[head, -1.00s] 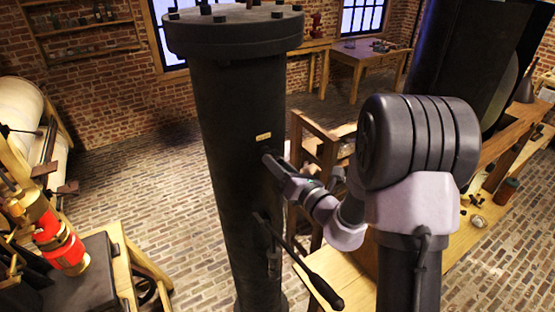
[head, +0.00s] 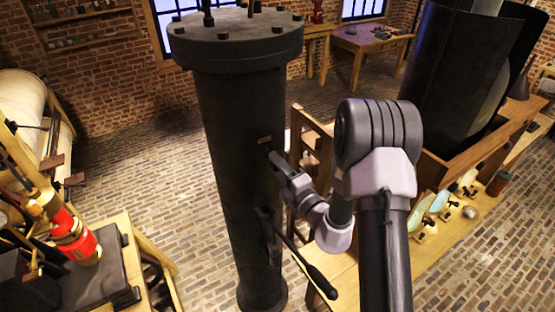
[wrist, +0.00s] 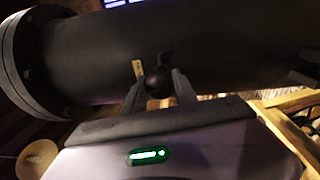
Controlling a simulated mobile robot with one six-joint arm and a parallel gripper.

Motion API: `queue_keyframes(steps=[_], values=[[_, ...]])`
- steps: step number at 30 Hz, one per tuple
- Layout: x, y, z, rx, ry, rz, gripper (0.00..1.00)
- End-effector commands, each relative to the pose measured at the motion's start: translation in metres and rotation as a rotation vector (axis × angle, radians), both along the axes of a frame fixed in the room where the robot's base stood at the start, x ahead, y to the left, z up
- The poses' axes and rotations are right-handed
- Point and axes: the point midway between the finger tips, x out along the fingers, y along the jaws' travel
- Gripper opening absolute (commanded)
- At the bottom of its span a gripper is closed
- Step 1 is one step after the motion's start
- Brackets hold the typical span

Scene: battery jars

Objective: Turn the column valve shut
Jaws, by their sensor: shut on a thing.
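The column (head: 235,150) is a tall dark cylinder with a bolted flange on top, standing upright in the middle of the head view. It lies across the wrist view (wrist: 210,50). The column valve (wrist: 158,82) shows in the wrist view as a small black knob or handle on the column's side. My gripper (wrist: 159,86) has one finger on each side of it and is shut on it. In the head view my gripper (head: 278,162) meets the column just below a small tag (head: 265,140). The fingers and wrist hide most of the valve there.
A lever with a black grip (head: 315,275) sticks out from the column below my gripper. A wooden bench (head: 440,240) with discs and small parts stands at right. A red and brass device (head: 75,240) stands at left. Brick floor is clear behind left.

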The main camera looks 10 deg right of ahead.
Motion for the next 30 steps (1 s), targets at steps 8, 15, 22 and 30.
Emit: queue_keyframes(steps=[8,15,22,30], values=[[0.001,-0.0002,0.0044,0.152,0.043,0.0,0.0],[0.001,-0.0003,0.0032,0.218,0.065,0.0,0.0],[0.0012,-0.0006,0.0031,0.239,0.07,-0.001,0.0],[0.0014,-0.0007,0.0032,0.239,0.07,-0.001,0.0]])
